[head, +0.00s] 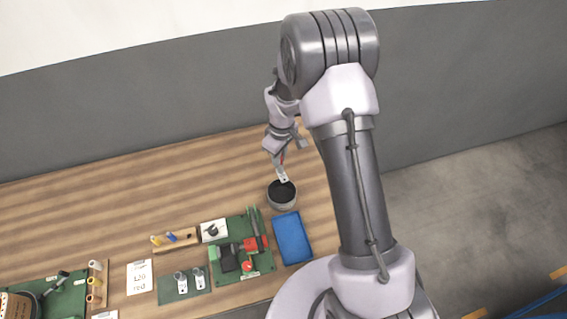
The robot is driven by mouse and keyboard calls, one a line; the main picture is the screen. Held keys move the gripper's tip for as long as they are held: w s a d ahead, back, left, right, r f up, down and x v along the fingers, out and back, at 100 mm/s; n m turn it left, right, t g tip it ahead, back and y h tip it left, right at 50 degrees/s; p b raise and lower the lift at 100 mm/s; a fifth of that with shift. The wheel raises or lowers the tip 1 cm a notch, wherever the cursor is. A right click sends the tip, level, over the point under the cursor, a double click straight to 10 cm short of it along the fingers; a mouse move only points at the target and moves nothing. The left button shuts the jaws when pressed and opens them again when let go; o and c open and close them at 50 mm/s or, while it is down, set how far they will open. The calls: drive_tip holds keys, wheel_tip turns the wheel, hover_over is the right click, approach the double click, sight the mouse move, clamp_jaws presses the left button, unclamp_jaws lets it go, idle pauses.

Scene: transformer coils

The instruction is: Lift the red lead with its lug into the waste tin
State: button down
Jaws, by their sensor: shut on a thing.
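My gripper (281,157) is in the air over the far right part of the wooden table. It is shut on the red lead (282,159), of which only a little red shows between the fingers. A pale metal lug (283,177) hangs below the fingers, tilted. The waste tin (282,206) is a round grey can with a dark inside. The lug appears just above the tin's far rim in this view; I cannot tell its exact height or whether it touches.
A blue tray (292,238) lies just in front of the tin. A green board (228,267) with red and black parts is to its left. A wooden rack (174,240), a card marked "L20 red" (140,277) and a green plate with lugs (184,288) stand further left. The back left table is clear.

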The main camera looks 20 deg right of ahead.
sight(278, 170)
drive_tip(key=shift+s+a+f+b, duration=0.1)
drive_tip(key=shift+a+f+b, duration=0.2)
drive_tip(key=shift+f, duration=0.25)
drive_tip(key=shift+d+f+b, duration=0.1)
drive_tip(key=shift+f+b, duration=1.45)
drive_tip(key=shift+f, duration=1.2)
drive_tip(key=shift+f+b, duration=2.75)
drive_tip(key=shift+f, duration=0.35)
drive_tip(key=c, duration=1.3)
unclamp_jaws()
drive_tip(key=shift+r, duration=0.1)
drive_tip(key=shift+o, duration=0.5)
drive_tip(key=o, duration=0.3)
drive_tip(key=shift+r, duration=0.1)
